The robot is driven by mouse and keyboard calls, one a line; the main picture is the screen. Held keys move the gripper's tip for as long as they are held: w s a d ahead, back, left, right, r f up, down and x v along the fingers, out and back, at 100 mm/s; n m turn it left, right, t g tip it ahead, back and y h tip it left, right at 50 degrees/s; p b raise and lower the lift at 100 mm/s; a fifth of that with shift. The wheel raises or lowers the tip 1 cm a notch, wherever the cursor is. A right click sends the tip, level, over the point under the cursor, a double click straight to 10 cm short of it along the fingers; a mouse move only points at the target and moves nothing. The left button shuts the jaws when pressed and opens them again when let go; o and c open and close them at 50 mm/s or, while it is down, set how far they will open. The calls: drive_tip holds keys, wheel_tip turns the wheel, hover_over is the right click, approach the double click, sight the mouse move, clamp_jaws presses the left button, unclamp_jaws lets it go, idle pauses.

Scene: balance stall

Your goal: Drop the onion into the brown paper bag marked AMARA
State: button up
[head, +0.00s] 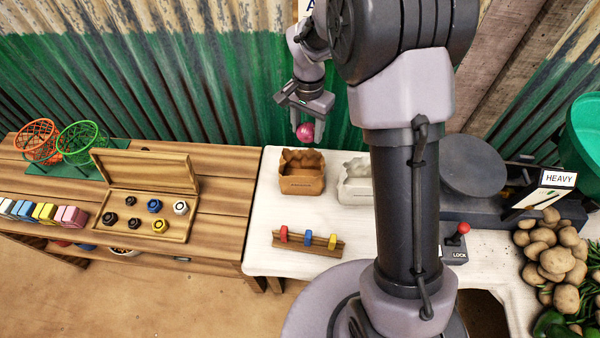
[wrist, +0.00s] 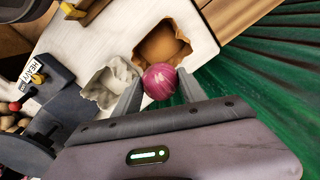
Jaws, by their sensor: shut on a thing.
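A round red-purple onion (head: 305,132) is held between the fingers of my gripper (head: 306,122). It also shows in the wrist view (wrist: 160,81), between both fingertips. A brown paper bag (head: 302,172) stands open-topped on the white table, below the onion in the head view. In the wrist view the brown bag (wrist: 160,45) lies just beyond the onion, with its inside in sight. Any name on the brown bag is too small to read. A white paper bag (head: 355,181) stands to its right, partly hidden behind my arm.
A wooden rack with coloured pieces (head: 308,242) lies in front of the bags. A scale with a HEAVY sign (head: 558,179) and potatoes (head: 552,258) are on the right. A wooden box of weights (head: 150,205) is on the left table. A corrugated wall (head: 200,85) stands behind.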

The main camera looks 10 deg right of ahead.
wheel_tip(320, 180, down, 5)
drive_tip(key=b, duration=0.3)
drive_tip(key=shift+d+f+b, duration=0.1)
drive_tip(key=shift+b, duration=0.2)
drive_tip(key=o, duration=1.4)
drive_tip(key=shift+o, duration=0.2)
wheel_tip(320, 180, up, 18)
drive_tip(key=p, duration=0.6)
drive_tip(key=shift+f+p, duration=0.25)
drive_tip(key=shift+p, duration=0.15)
